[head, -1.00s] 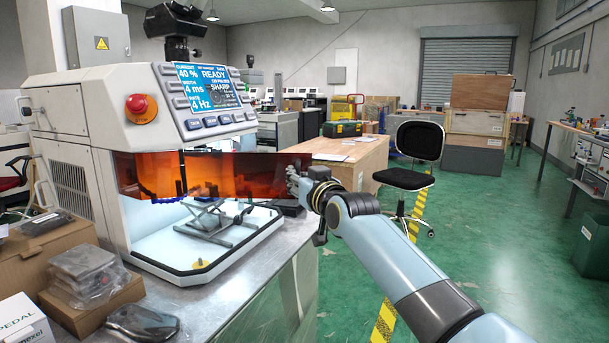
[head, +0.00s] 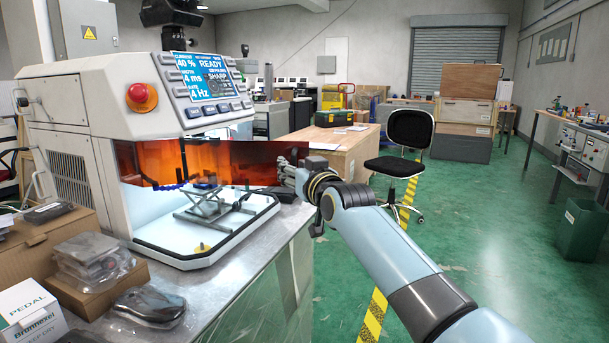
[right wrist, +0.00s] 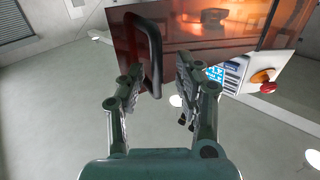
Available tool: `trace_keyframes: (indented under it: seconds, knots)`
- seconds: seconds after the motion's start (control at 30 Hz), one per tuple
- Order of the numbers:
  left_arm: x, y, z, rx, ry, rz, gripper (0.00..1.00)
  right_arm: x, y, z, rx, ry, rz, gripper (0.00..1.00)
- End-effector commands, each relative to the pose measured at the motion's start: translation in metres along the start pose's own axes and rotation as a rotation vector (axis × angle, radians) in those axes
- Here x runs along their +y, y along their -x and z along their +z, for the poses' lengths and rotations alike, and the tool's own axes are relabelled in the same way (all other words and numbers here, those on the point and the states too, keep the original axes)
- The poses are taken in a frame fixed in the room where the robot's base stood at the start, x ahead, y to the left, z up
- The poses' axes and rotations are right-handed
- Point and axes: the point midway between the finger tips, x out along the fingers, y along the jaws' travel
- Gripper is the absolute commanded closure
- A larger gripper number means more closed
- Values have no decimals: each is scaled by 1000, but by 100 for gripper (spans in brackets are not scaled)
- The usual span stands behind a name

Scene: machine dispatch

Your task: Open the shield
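The shield (head: 262,154) is a see-through orange-red panel at the front of the white machine, below its screen. In the head view its darker right part reaches past the machine's right edge. In the right wrist view the shield (right wrist: 200,20) fills the top, with a black bar handle (right wrist: 152,40) on it. My right gripper (head: 287,174) is at the shield's right end. In the right wrist view the right gripper (right wrist: 163,78) is open, with the handle's lower end between its fingers; contact cannot be told. My left gripper is out of view.
The machine's red button (head: 141,97) and screen (head: 208,80) are above the shield. A small lift stand (head: 208,206) is on the white bed. Boxes and a bagged item (head: 150,304) crowd the bench's left. A chair (head: 405,165) stands beyond my right arm; green floor is open at right.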

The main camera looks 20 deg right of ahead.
Motion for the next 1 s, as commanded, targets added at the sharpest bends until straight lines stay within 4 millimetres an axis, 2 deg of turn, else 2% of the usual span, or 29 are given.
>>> trace_keyframes:
  seconds: [0.3,0.5,0.67,0.9,0.93,1.0]
  knots:
    - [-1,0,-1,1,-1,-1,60,0,67,0,0,3,1,66]
    - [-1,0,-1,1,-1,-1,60,-1,101,0,0,2,1,66]
    - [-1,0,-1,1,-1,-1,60,-1,112,0,0,3,1,66]
    - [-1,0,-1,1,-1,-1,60,-1,113,0,0,3,1,66]
    - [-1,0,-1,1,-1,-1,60,-1,113,0,0,3,1,67]
    - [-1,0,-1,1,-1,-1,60,-1,113,0,0,-5,1,76]
